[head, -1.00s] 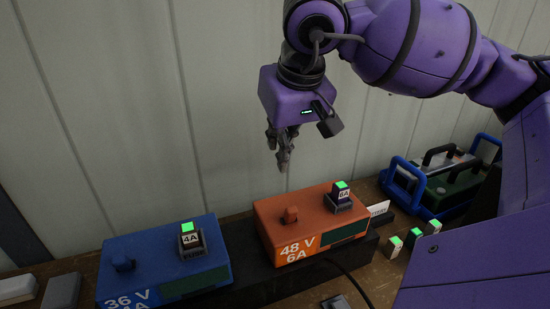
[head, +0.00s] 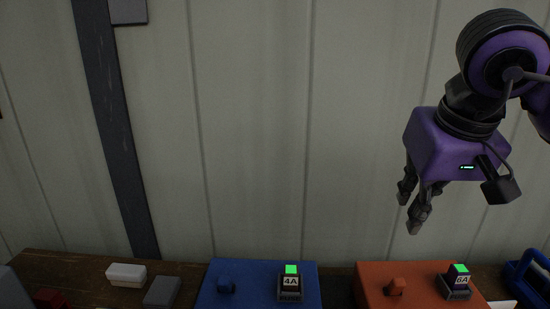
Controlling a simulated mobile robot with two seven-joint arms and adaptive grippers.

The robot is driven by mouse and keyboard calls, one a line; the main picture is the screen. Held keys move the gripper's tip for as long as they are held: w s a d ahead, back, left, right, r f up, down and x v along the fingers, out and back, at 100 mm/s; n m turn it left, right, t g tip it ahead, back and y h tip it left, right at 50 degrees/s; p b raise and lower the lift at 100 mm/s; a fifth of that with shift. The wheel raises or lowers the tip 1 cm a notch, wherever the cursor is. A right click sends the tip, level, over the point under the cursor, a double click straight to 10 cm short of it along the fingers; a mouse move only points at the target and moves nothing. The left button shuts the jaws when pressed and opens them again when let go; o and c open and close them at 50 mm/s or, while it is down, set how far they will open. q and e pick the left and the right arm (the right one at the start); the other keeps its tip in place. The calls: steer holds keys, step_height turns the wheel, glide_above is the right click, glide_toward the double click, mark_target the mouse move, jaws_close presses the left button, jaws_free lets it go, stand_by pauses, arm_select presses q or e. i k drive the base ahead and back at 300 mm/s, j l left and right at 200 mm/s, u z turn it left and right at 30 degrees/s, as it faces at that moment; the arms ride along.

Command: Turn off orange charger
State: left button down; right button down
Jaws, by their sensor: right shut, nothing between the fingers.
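The orange charger (head: 427,284) sits on the bench at the lower right of the head view, its lower part cut off by the frame. My left gripper is not in view.
A blue charger (head: 257,293) with a green-lit 4A switch (head: 290,283) stands left of the orange one. A white block (head: 126,274) and a grey block (head: 162,291) lie further left. A blue-handled item (head: 527,280) is at the right edge. A panelled wall (head: 270,120) rises behind.

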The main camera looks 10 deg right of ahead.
mark_target(395, 288)
steer(key=k, duration=1.5)
